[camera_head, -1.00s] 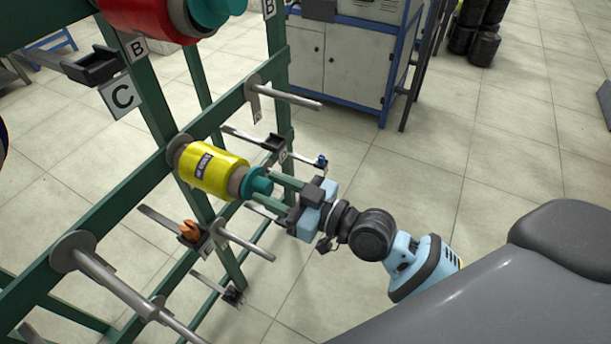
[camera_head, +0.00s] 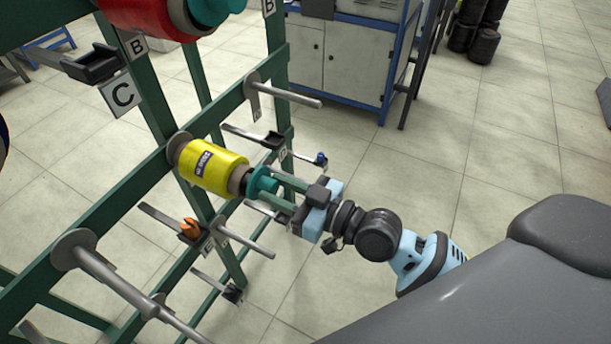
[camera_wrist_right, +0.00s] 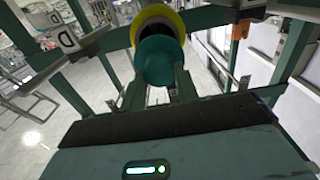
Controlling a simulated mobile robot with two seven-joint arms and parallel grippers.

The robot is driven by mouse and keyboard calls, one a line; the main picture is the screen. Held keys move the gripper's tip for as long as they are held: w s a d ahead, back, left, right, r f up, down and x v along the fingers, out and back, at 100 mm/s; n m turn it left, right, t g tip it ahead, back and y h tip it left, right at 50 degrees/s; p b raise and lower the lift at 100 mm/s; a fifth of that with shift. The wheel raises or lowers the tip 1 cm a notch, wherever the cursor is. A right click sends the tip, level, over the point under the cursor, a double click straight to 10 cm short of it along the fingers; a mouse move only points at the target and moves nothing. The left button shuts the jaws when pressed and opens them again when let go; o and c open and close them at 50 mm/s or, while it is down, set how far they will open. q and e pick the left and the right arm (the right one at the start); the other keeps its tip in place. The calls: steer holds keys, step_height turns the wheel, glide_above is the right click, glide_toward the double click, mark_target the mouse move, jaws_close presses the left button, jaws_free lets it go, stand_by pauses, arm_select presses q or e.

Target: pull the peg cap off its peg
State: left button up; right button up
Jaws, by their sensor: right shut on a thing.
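The teal peg cap (camera_head: 262,183) is at the outer end of the peg that carries the yellow bobbin (camera_head: 214,168). A narrow dark gap shows between the cap and the bobbin's grey-brown core end. My right gripper (camera_head: 275,191) is shut on the cap, its green fingers reaching in from the right. In the right wrist view the cap (camera_wrist_right: 158,62) sits between the two fingers, in front of the yellow bobbin (camera_wrist_right: 181,21). The cap hides most of the peg, so I cannot tell whether its tip is clear. My left gripper is not in view.
The green rack (camera_head: 100,205) holds bare pegs, one above right (camera_head: 290,97) and others below (camera_head: 248,240). A red bobbin (camera_head: 150,14) with a teal cap (camera_head: 212,8) sits higher up. Small holders (camera_head: 190,230) jut out below the yellow bobbin. The floor to the right is open.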

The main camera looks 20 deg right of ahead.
steer(key=shift+v, duration=2.3)
steer(key=shift+s, duration=0.15)
steer(key=shift+a, duration=0.1)
